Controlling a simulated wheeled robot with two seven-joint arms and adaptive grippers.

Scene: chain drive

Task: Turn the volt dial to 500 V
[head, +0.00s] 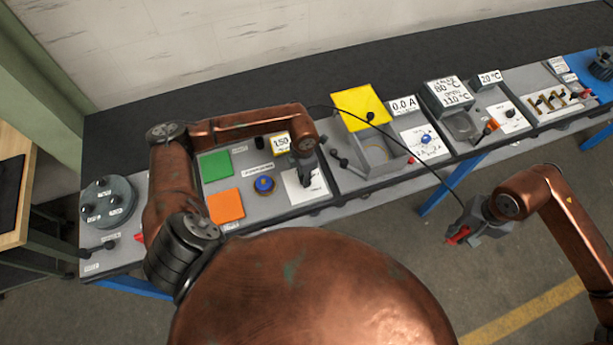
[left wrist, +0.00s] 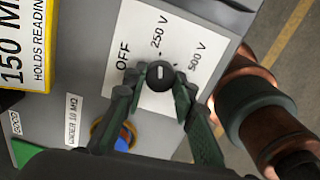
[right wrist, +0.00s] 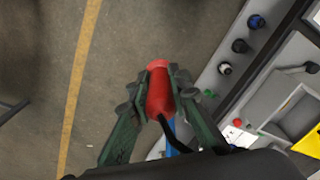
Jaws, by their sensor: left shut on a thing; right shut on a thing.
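The volt dial (left wrist: 160,75) is a black round knob with a short white mark, on a white plate (left wrist: 140,20) lettered OFF, 250 V and 500 V. In the left wrist view, the white mark points up toward 250 V. My left gripper (left wrist: 157,84) is shut on the dial, one finger on each side. In the head view my left gripper (head: 304,175) is over the white plate (head: 316,188) and hides the knob. My right gripper (right wrist: 161,92) is shut on a red probe (right wrist: 159,94) with a black cable. It holds the probe (head: 457,236) over the floor before the bench.
A yellow-framed display (head: 281,143) reads 150. A blue button (head: 264,184), a green pad (head: 216,165) and an orange pad (head: 226,205) are left of the dial. An open grey box with a yellow lid (head: 360,107) stands to the right. The black cable hangs across the front.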

